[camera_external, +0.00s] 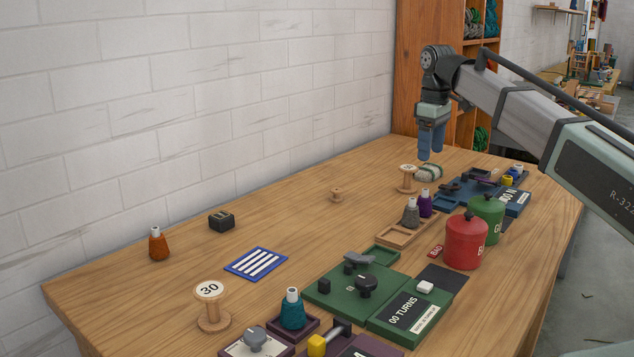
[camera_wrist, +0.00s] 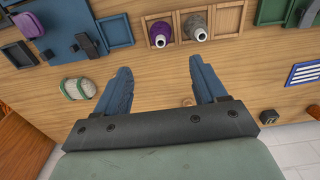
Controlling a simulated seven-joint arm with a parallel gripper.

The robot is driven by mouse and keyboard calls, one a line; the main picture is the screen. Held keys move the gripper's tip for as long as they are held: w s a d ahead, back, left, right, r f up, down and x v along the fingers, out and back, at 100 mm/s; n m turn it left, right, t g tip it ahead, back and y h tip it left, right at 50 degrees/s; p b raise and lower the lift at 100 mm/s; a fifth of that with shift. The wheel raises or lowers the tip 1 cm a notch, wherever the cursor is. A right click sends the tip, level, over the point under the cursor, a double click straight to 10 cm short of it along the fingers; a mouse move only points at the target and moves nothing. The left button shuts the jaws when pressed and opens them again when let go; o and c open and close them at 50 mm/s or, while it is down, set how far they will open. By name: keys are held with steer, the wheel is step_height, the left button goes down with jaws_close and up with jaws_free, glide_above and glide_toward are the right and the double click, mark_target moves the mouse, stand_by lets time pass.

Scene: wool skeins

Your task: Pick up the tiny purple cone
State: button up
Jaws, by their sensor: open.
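The tiny purple cone (camera_external: 425,204) stands upright beside a grey cone (camera_external: 411,214) at the far end of a wooden tray (camera_external: 388,237). In the wrist view, the purple cone (camera_wrist: 160,32) is near the top middle, just left of the grey cone (camera_wrist: 194,24); both show pale tips. My gripper (camera_external: 431,157) is open, pointing down, above the far part of the table. In the wrist view, my gripper (camera_wrist: 161,66) has its blue fingers wide apart with only tabletop between them. The purple cone lies beyond the fingertips, apart from them.
A wool skein (camera_external: 428,173) and a wooden spool (camera_external: 407,178) are below my gripper. A blue board (camera_external: 466,191) and red (camera_external: 465,243) and green (camera_external: 487,217) canisters stand right of the cones. The table left of the cones is mostly clear.

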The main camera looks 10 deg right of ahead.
mark_target(425, 189)
steer(key=f+n, duration=0.2)
steer(key=n, duration=0.4)
steer(key=f+n, duration=0.3)
steer(key=n, duration=0.3)
steer(key=f+n, duration=0.3)
steer(key=n, duration=0.2)
steer(key=shift+s+n, duration=0.2)
steer(key=shift+n, duration=0.2)
steer(key=shift+w+a+f, duration=0.1)
steer(key=shift+w+f, duration=0.1)
steer(key=shift+f, duration=1.3)
steer(key=shift+w+a+f, duration=0.1)
steer(key=shift+w+f, duration=0.05)
steer(key=shift+f, duration=1.3)
steer(key=c, duration=1.2)
steer(key=shift+o, duration=0.2)
steer(key=shift+r, duration=0.2)
